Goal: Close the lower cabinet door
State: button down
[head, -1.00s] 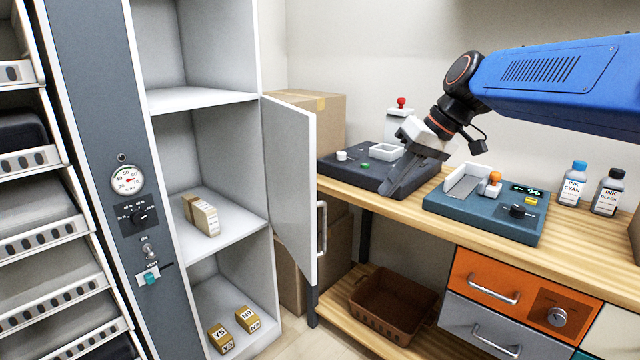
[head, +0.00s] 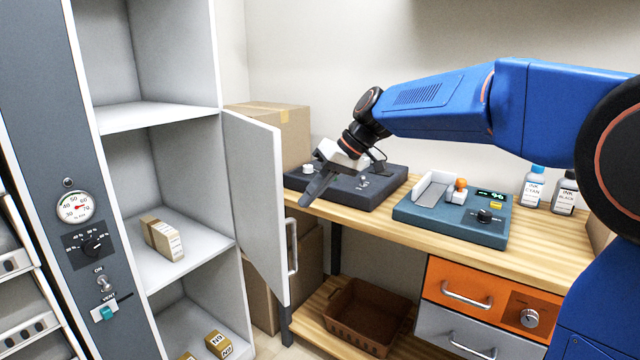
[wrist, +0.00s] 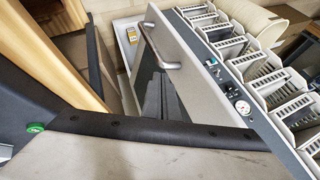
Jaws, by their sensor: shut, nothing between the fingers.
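The lower cabinet door (head: 257,195) is white and stands swung open from the right side of the cabinet (head: 229,262). Its metal handle (head: 292,247) is on its outer right edge. The door and its handle (wrist: 172,64) also show in the wrist view. My gripper (head: 304,204) is shut and empty. In the head view it appears to the right of the door's upper part, over the bench's left end. I see no contact with the door.
The cabinet shelves hold a small carton (head: 163,238) and yellow-brown boxes (head: 218,344). A dark press unit (head: 372,190) and a teal unit (head: 450,219) stand on the wooden bench (head: 540,262). A brown basket (head: 366,314) sits below.

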jog(key=a, duration=0.1)
jog(key=s+a+f, duration=0.1)
jog(key=a, duration=0.1)
jog(key=s+a, duration=0.1)
jog(key=shift+a+f, duration=0.2)
jog(key=shift+a, duration=0.05)
